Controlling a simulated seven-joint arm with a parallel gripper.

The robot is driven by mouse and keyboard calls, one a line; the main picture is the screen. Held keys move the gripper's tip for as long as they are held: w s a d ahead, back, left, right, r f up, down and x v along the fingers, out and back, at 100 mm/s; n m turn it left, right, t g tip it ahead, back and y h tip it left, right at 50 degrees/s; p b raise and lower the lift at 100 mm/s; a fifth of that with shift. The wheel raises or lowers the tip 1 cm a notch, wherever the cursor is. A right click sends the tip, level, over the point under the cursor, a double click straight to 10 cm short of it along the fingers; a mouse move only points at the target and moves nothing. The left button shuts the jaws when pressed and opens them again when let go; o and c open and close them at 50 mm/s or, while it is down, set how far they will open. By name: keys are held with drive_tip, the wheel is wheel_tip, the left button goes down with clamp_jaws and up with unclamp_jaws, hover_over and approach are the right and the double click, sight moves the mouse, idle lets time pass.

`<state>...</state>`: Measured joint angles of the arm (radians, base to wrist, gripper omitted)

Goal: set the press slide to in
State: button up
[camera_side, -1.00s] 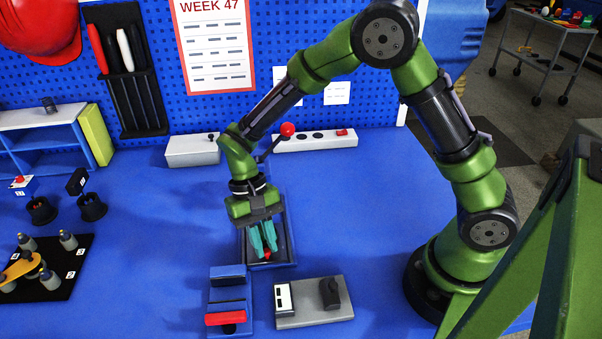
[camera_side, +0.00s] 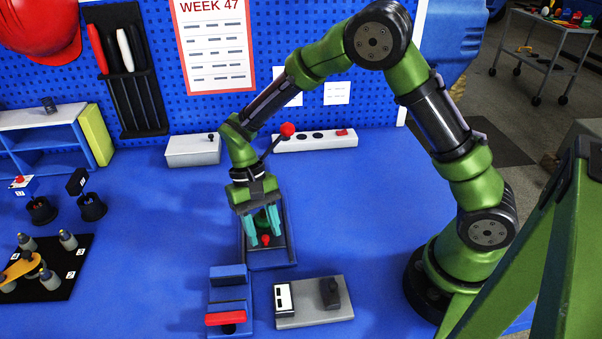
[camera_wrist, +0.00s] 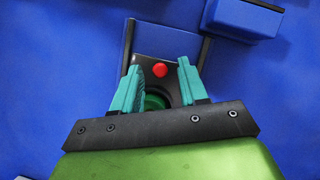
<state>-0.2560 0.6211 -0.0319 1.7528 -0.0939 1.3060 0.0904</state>
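A blue-sided fixture with a dark inner bed (camera_side: 283,240) lies under my gripper. It carries a small red knob (camera_side: 265,240) and a green round part (camera_side: 262,219). The wrist view also shows the red knob (camera_wrist: 159,70) beyond the fingertips, and the green part (camera_wrist: 154,102) between the fingers, partly hidden. No label shows which part is the press slide. My gripper (camera_side: 262,239) points down over the fixture with its teal fingers apart. In the wrist view my gripper (camera_wrist: 160,67) is open, with no object visibly clamped. I cannot tell whether a finger touches the knob.
A blue fixture with a red bar (camera_side: 226,318) and a grey plate (camera_side: 300,318) with a black knob (camera_side: 330,292) stand in front. A white box (camera_side: 193,151) stands behind.

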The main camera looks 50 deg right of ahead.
drive_tip(key=v, duration=1.7)
drive_tip(key=shift+a+f, duration=0.1)
drive_tip(key=s+a+r+n+t+h, duration=0.2)
drive_tip(key=s+a+r+n, duration=0.1)
drive_tip(key=s+a+r, duration=0.4)
drive_tip(key=s+d+f+n+t, duration=0.2)
drive_tip(key=s+d+f+t, duration=0.25)
drive_tip(key=s, duration=0.35)
drive_tip(key=w+f, duration=0.2)
drive_tip(key=f, duration=0.4)
drive_tip(key=w+f+t, duration=0.1)
drive_tip(key=w+f, duration=0.2)
drive_tip(key=f, duration=0.3)
drive_tip(key=w+f+t, duration=0.1)
drive_tip(key=w+f, duration=0.1)
drive_tip(key=f, duration=0.4)
drive_tip(key=shift+w+a+m, duration=0.1)
drive_tip(key=shift+w+m, duration=0.1)
drive_tip(key=shift+m, duration=0.1)
